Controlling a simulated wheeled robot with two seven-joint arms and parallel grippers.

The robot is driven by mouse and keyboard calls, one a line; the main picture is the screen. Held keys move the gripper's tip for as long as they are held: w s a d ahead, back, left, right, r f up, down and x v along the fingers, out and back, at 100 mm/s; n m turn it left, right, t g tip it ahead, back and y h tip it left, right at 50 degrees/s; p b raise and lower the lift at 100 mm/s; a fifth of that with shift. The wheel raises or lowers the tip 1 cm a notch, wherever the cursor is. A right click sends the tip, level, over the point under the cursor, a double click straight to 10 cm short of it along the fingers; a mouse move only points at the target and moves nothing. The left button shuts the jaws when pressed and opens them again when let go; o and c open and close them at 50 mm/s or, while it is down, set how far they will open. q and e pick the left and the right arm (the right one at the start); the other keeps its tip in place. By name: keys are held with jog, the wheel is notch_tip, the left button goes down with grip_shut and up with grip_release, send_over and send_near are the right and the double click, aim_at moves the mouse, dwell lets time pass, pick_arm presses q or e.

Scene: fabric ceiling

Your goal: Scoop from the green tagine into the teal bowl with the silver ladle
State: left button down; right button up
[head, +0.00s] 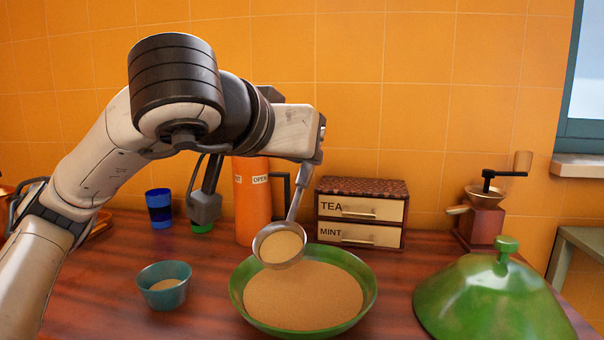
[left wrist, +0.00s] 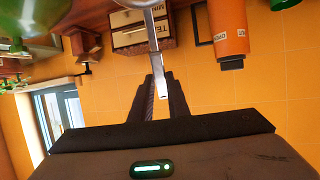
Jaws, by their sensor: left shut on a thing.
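The silver ladle (head: 296,206) hangs from my left gripper (head: 312,160), its handle up and its cup full of tan grain. The cup is over the back part of the green tagine base (head: 368,296); I cannot tell if its underside touches the grain there. The tagine base holds a wide layer of the same grain. The teal bowl (head: 147,296) stands to its left with some grain inside. In the left wrist view the fingers (left wrist: 160,92) are shut on the ladle handle (left wrist: 151,35). My right gripper is out of view.
The green tagine lid (head: 490,297) sits at the right. Behind stand an orange flask (head: 250,205), a tea and mint drawer box (head: 360,218), a coffee grinder (head: 482,224) and a blue cup (head: 159,209). The table between teal bowl and tagine is clear.

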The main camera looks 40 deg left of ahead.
pick_arm(q)
jog(key=shift+w+a+r+g+p, duration=0.15)
jog(key=shift+w+g+p, duration=0.25)
jog(key=shift+p, duration=0.35)
jog(key=shift+w+a+f+g+h+p, duration=0.25)
jog(key=shift+w+g+p, duration=0.35)
jog(key=shift+p, duration=0.4)
jog(key=shift+w+f+p, duration=0.25)
jog(key=shift+p, duration=0.2)
jog(key=shift+w+a+f+g+h+p, duration=0.15)
jog(key=shift+w+g+h+p, duration=0.15)
jog(key=shift+g+p, duration=0.2)
jog(key=shift+w+f+g+p, duration=0.35)
jog(key=shift+w+g+p, duration=0.15)
jog(key=shift+p, duration=0.3)
jog(key=shift+w+a+f+g+p, duration=0.2)
jog(key=shift+w+f+g+p, duration=0.3)
jog(key=shift+f+p, duration=0.1)
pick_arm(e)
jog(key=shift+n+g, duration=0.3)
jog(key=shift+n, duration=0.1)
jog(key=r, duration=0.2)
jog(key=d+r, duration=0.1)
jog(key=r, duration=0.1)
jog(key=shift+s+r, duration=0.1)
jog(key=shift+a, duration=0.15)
